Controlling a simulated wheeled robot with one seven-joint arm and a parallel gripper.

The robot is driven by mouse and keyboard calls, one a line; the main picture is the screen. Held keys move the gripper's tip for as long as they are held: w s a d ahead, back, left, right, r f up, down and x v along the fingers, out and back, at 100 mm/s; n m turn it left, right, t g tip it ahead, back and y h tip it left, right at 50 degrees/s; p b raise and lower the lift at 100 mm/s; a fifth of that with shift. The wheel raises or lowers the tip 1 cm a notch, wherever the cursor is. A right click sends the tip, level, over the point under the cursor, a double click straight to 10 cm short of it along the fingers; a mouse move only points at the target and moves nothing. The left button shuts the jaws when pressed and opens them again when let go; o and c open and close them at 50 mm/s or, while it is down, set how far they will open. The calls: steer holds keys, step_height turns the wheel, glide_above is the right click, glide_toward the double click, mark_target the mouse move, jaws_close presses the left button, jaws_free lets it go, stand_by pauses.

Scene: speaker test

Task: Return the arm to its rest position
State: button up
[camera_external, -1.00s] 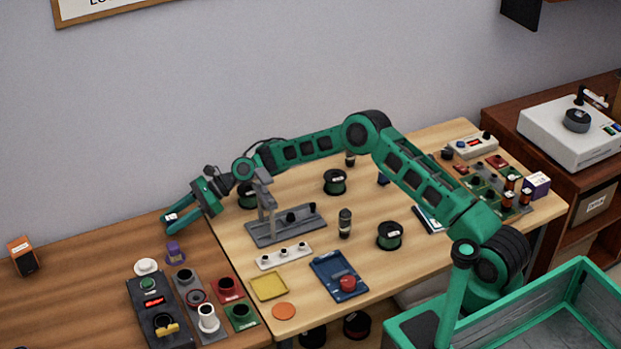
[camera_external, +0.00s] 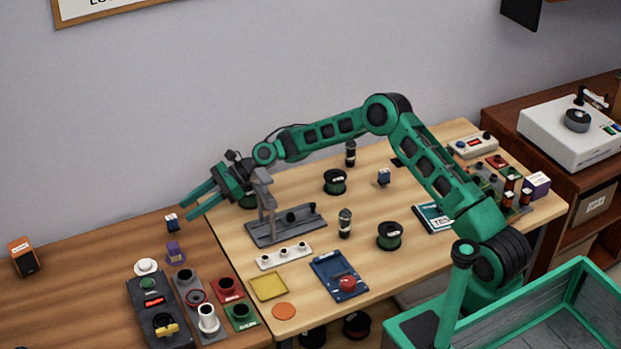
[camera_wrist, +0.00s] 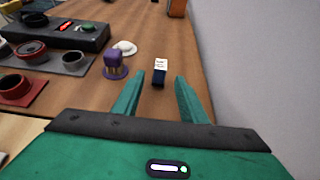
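My gripper (camera_external: 196,203) is open and empty above the left end of the light table, its two green fingers spread and pointing left. In the wrist view my gripper (camera_wrist: 158,100) shows both fingers apart with nothing between them. A small dark blue and white block (camera_external: 172,222) stands on the brown table, just beyond the fingertips and apart from them. It also shows in the wrist view (camera_wrist: 160,72), ahead of the gap between the fingers. My arm reaches left from its base at the lower right, its elbow raised.
A purple piece (camera_external: 174,252) and a white knob (camera_external: 146,267) stand near the block. A dark panel (camera_external: 158,312) and several coloured holders lie at the lower left. A grey stand (camera_external: 285,228) rises close to my gripper. An orange speaker (camera_external: 24,257) stands far left.

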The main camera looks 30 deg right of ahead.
steer(key=d+r+n+h, duration=0.1)
steer(key=d+r, duration=0.1)
steer(key=d, duration=0.4)
steer(key=d+r+n+t+h, duration=0.1)
steer(key=d+r+n+h, duration=0.1)
steer(key=d, duration=0.4)
steer(key=w+d+r+n+t+h, duration=0.1)
steer(key=d+r+n+h, duration=0.1)
steer(key=d, duration=0.4)
steer(key=shift+d, duration=0.25)
steer(key=s+d+r+n+h, duration=0.15)
steer(key=s+d, duration=0.45)
steer(key=d, duration=0.7)
steer(key=s+d+r+n+h, duration=0.1)
steer(key=s+d+r+h, duration=0.2)
steer(key=s+d, duration=0.65)
steer(key=s+d+r+n+h, duration=0.2)
steer(key=s+d+r+h, duration=0.15)
steer(key=d, duration=1.15)
steer(key=s+d, duration=0.3)
steer(key=s, duration=0.7)
steer(key=s+d+f+n+g, duration=0.1)
steer(key=s+d, duration=0.3)
steer(key=s, duration=0.6)
steer(key=s+d+f+n+g, duration=0.1)
steer(key=s+d, duration=0.3)
steer(key=s, duration=0.6)
steer(key=shift+f, duration=0.15)
steer(key=shift+w, duration=0.1)
